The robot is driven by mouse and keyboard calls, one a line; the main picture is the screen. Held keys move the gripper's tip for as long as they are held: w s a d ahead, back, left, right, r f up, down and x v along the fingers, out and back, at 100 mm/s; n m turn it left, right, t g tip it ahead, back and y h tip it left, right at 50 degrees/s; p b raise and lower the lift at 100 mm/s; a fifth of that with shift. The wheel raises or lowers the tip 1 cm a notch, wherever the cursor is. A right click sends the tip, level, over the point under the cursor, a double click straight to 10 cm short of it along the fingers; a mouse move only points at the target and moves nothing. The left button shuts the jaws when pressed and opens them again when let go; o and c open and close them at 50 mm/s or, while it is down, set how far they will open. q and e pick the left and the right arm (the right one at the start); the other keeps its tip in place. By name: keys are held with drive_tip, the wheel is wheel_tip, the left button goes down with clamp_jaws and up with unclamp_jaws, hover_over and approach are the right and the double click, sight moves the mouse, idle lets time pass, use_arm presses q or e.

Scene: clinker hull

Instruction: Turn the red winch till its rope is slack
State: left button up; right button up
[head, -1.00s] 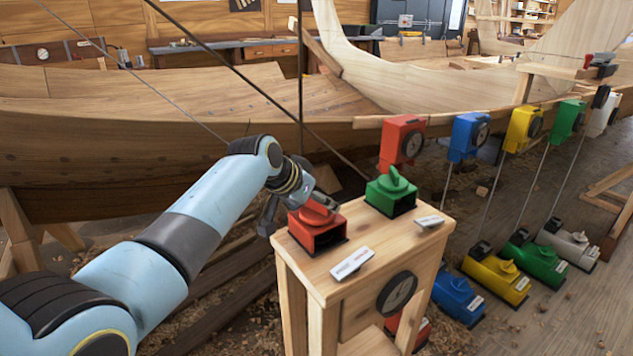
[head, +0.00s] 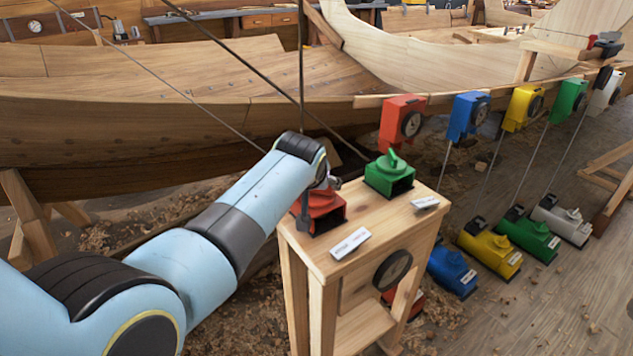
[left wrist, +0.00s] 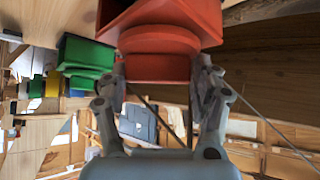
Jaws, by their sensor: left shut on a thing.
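The red winch (head: 326,221) sits on the left part of the top of a wooden stand. My left gripper (head: 316,196) is at its top in the head view, and my arm hides part of it. A thin straight rope (head: 190,98) runs down from the upper left and passes behind my arm. Its lower end is hidden. My right gripper is not in view.
A green winch (head: 388,177) sits close by on the same stand (head: 330,270). White labels lie at its front edge. A red box with a dial (head: 403,120) is behind. Several coloured winches (head: 488,252) stand on the floor at right. A wooden hull (head: 130,130) fills the background.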

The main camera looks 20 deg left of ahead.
use_arm(q)
drive_tip(key=shift+s+d+f, duration=0.2)
drive_tip(key=shift+d+f, duration=0.05)
drive_tip(key=shift+d, duration=0.05)
drive_tip(key=o, duration=0.8)
drive_tip(key=shift+o, duration=1.4)
drive_tip(key=shift+w+d, duration=0.1)
drive_tip(key=shift+w, duration=0.05)
drive_tip(key=shift+r, duration=0.1)
drive_tip(key=shift+a+r, duration=0.2)
drive_tip(key=shift+r, duration=0.05)
wheel_tip(320, 180, up, 10)
drive_tip(key=shift+d+f, duration=0.1)
drive_tip(key=shift+f, duration=0.15)
